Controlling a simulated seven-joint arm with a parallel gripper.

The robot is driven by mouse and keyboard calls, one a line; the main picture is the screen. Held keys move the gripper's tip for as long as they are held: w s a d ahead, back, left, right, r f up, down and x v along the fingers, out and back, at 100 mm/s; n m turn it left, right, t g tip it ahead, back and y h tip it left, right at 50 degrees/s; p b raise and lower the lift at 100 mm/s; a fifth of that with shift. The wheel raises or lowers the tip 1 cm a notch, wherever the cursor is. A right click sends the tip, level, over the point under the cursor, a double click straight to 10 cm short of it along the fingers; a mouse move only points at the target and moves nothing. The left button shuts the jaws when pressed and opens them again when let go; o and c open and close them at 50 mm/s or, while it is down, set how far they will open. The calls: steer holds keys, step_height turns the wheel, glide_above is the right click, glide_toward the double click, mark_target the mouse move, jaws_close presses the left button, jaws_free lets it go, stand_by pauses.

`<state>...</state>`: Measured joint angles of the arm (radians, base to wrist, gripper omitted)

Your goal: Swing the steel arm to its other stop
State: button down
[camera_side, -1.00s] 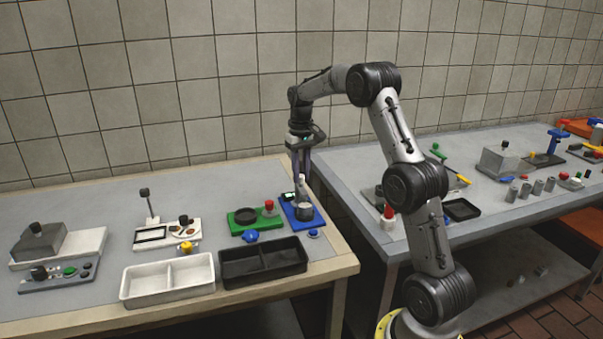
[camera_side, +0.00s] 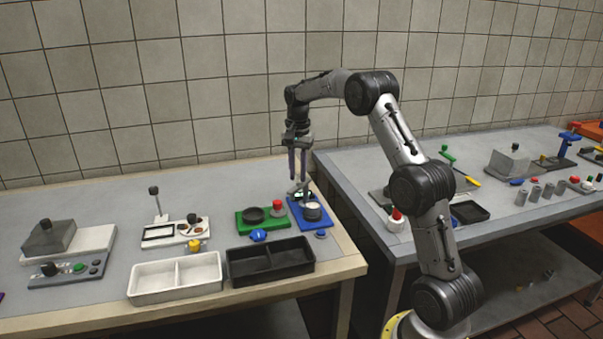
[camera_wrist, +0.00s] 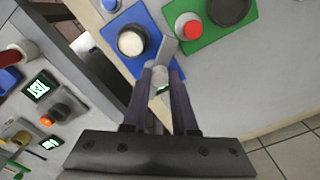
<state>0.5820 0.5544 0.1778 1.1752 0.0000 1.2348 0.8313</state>
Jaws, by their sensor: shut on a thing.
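The blue base (camera_side: 323,226) stands at the right end of the left table and carries a round steel cup (camera_side: 312,213) with a pale top. The steel arm (camera_side: 299,188) is at the cup's back left. In the wrist view, the steel arm (camera_wrist: 168,48) shows as a flat grey piece beside the cup's pale round top (camera_wrist: 131,41), which is uncovered. My gripper (camera_side: 298,178) points down and is shut on the steel arm. The arm's pivot is not clear.
A green base (camera_side: 262,222) with a black dish and red knob (camera_side: 277,206) is close on the left. A blue knob (camera_side: 258,235) and black tray (camera_side: 270,276) are in front. A gap separates the left table from the right table (camera_side: 365,190).

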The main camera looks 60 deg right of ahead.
steer(key=shift+w+d+r+m, duration=0.15)
steer(key=shift+w+m, duration=0.25)
steer(key=shift+m, duration=0.85)
steer(key=shift+w+d+f+m, duration=0.1)
steer(key=shift+w+d+m, duration=0.25)
steer(key=shift+m, duration=0.95)
steer(key=shift+w+d+r+m, duration=0.1)
steer(key=shift+w+m, duration=0.35)
steer(key=shift+m, duration=0.8)
steer(key=c, duration=0.7)
jaws_free()
step_height(320, 180, up, 14)
steer(key=shift+f, duration=0.15)
